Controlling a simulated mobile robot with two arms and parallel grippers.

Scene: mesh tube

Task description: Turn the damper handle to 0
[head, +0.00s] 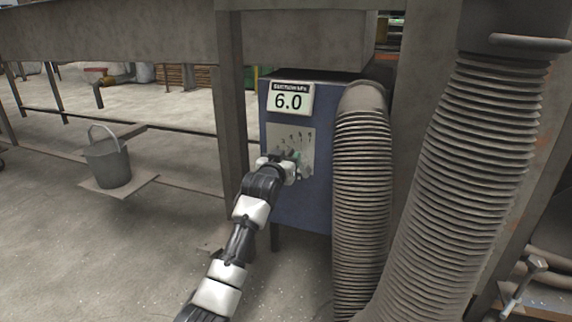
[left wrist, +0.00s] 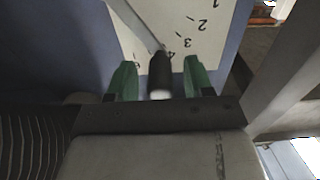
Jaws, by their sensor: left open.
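The damper's pale dial plate (head: 305,135) is on the front of a blue box, below a display (head: 290,100) reading 6.0. In the head view my left gripper (head: 297,160) is at the plate and hides the handle. In the left wrist view the damper handle (left wrist: 160,72) is a metal lever with a black grip, its end close to the 4 on the dial plate (left wrist: 185,22). My left gripper (left wrist: 160,80) is open, with one green finger on each side of the black grip and gaps visible. My right gripper is out of view.
A ribbed hose (head: 362,190) runs down just right of the dial plate, and a larger hose (head: 460,170) stands further right. A grey post (head: 232,110) stands left of the blue box (head: 300,212).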

